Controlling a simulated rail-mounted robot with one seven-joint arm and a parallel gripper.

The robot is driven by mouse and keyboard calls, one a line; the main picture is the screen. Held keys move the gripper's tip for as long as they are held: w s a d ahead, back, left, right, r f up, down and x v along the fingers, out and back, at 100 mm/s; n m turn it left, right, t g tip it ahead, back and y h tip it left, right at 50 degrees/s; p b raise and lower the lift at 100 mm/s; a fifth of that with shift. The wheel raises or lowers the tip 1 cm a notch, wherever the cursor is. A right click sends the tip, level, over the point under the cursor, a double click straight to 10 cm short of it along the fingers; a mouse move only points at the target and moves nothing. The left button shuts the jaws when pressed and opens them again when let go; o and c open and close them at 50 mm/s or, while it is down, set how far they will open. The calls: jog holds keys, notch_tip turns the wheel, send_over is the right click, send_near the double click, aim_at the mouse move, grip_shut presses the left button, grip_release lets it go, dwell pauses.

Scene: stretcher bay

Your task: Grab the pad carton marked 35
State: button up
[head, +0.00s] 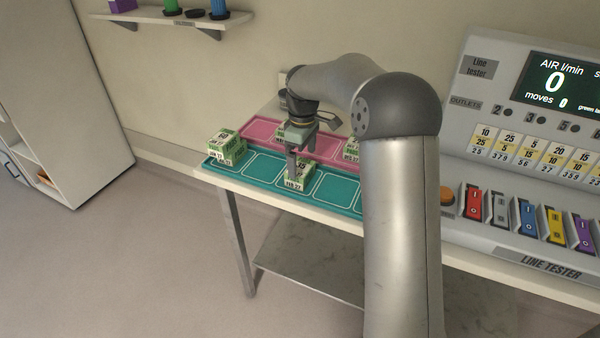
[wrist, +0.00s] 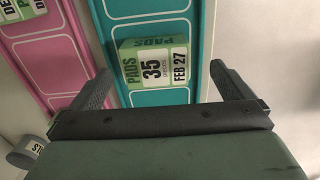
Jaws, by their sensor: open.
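The pad carton marked 35 (wrist: 152,66) is green and white, reads PADS and FEB 27, and lies in a compartment of the teal tray (wrist: 170,16). In the head view the carton (head: 297,181) shows partly under my gripper (head: 299,165). In the wrist view my gripper (wrist: 165,88) is open, with one finger to the left of the carton and one to the right.
The pink tray (head: 260,128) lies behind the teal tray, with more green and white cartons partly hidden by my arm. Another carton (head: 228,147) stands at the teal tray's left end. The line tester (head: 535,150) stands to the right. A shelf (head: 165,17) hangs on the wall.

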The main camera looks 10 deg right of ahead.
aim_at(300, 167)
jog(key=shift+w+a+f+p, duration=0.1)
jog(key=shift+w+f+p, duration=0.1)
jog(key=shift+f, duration=0.7)
jog(key=shift+w+a+f+p, duration=0.1)
jog(key=shift+w+f+p, duration=0.1)
jog(key=shift+f, duration=0.7)
jog(key=shift+w+f+p, duration=0.15)
jog(key=shift+f+p, duration=0.05)
jog(key=shift+f, duration=0.7)
jog(key=c, duration=1.1)
